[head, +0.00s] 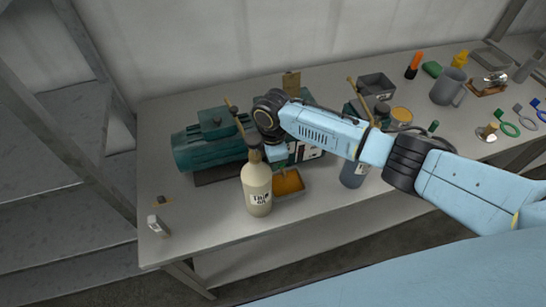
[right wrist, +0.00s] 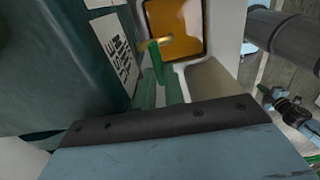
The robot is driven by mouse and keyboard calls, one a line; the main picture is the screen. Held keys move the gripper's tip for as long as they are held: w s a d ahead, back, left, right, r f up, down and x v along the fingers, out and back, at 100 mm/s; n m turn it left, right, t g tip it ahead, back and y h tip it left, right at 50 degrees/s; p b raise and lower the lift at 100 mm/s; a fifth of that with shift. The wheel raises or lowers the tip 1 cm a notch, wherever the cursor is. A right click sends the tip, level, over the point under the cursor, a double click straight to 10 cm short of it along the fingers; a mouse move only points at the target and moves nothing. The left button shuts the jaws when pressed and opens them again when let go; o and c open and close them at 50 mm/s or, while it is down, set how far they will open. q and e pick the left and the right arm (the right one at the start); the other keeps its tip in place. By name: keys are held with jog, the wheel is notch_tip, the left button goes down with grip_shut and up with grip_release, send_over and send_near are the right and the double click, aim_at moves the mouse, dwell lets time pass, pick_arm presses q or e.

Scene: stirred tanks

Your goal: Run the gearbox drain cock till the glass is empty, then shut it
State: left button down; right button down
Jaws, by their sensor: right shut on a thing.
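The green gearbox and motor unit (head: 212,148) stands on the bench, partly behind my right arm. In the right wrist view the gearbox wall (right wrist: 60,60) fills the left, with a white label (right wrist: 117,48). My right gripper (right wrist: 160,88), also low at the gearbox front in the head view (head: 277,154), is shut on the drain cock's green lever (right wrist: 157,62). The brass part of the cock (right wrist: 154,43) is above an amber-filled tray (right wrist: 196,78). The tray also shows in the head view (head: 303,190). I cannot make out the glass or its level. My left gripper is out of view.
A cream labelled bottle (head: 257,188) stands close left of the tray, and a blue-grey bottle (head: 352,174) stands right of it. A grey bin (head: 376,86), a mug (head: 447,88) and small tools lie farther right. The front left bench is mostly clear.

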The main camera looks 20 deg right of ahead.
jog(key=c, duration=1.6)
grip_release()
jog(key=shift+o, duration=0.6)
jog(key=shift+s+r, duration=0.1)
jog(key=shift+r, duration=0.05)
jog(key=shift+w+r, duration=0.1)
jog(key=shift+w, duration=0.1)
